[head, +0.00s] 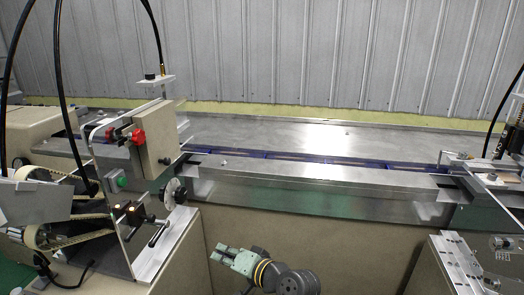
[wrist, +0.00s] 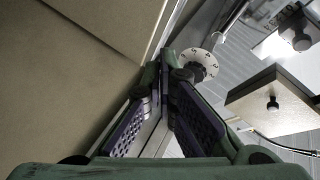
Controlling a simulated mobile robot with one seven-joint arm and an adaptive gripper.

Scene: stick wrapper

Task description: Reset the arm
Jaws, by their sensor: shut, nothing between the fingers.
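My gripper (head: 222,252) shows low in the middle of the head view, in front of the machine's beige front panel and below the metal conveyor bed. Its green body points to the left, with a grey arm link behind it. In the wrist view my gripper (wrist: 168,60) has its dark finger pads drawn together at the tips, with nothing between them. A white numbered dial (wrist: 201,66) shows just beyond the tips in the wrist view. The same dial (head: 175,192) is on the machine, up and left of my gripper in the head view.
The stick wrapper's metal bed (head: 320,190) runs across the view above my gripper. A control unit with a red knob (head: 138,136), a green button (head: 122,182) and black-handled levers (head: 158,232) stands at left. A metal bracket (head: 462,262) stands at right. Beige panel lies between.

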